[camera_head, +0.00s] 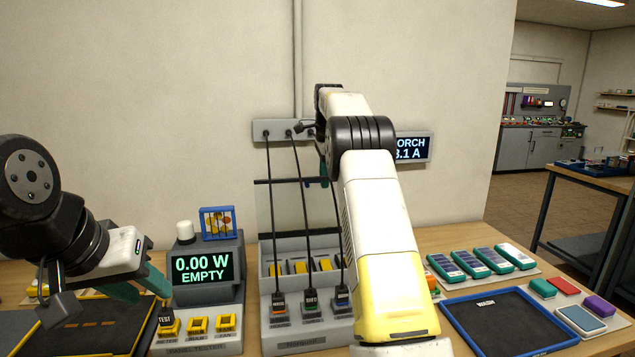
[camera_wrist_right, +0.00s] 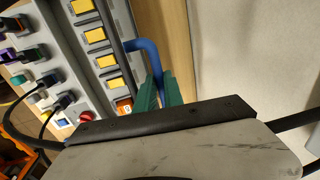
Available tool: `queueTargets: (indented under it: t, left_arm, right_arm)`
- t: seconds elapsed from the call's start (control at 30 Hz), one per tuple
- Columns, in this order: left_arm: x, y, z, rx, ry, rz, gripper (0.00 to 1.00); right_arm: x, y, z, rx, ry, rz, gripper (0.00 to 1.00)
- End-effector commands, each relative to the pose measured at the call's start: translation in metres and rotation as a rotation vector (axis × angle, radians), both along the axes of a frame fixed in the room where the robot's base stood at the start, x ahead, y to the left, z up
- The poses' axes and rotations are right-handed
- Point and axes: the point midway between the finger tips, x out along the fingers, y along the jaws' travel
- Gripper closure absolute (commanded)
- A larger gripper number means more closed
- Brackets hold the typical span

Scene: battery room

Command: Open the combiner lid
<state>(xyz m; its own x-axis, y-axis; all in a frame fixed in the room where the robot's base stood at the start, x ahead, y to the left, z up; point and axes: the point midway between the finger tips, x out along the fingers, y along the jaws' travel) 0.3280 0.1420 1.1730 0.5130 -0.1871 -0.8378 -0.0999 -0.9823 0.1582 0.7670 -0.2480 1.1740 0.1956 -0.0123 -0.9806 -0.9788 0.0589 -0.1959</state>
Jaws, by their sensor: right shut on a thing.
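The grey combiner box (camera_head: 308,328) stands on the bench, with black cables running down to plugs on its front. Its clear lid (camera_head: 268,215) appears raised upright behind the row of yellow parts, with a dark top edge. My right gripper (camera_head: 322,172) is mostly hidden behind my right arm. In the right wrist view, its green fingers (camera_wrist_right: 161,92) are shut on the blue handle (camera_wrist_right: 150,50) at the lid's dark bar. My left gripper (camera_head: 137,285) is at the left, its green fingers apart, near the plug marked TEST.
A tester (camera_head: 207,266) reading 0.00 W EMPTY stands left of the combiner. A wall socket strip (camera_head: 277,131) feeds the cables. A blue-rimmed WASH tray (camera_head: 455,315) and several green-blue packs (camera_head: 483,261) lie at the right. A display (camera_head: 413,148) is behind my right arm.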

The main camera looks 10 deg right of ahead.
Motion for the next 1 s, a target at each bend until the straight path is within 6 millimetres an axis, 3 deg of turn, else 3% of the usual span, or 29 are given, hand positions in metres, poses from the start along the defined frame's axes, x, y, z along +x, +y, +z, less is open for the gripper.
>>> queueTargets:
  t: [0.47, 1.0]
  left_arm:
    - [0.0, 0.0, 0.0, 0.0, 0.0, 0.0, 0.64]
    - [0.0, 0.0, 0.0, 0.0, 0.0, 0.0, 0.64]
  right_arm:
    - [0.023, 0.009, -0.003, 0.003, 0.0, 0.005, 1.0]
    - [0.027, 0.009, -0.002, 0.003, -0.002, 0.004, 1.0]
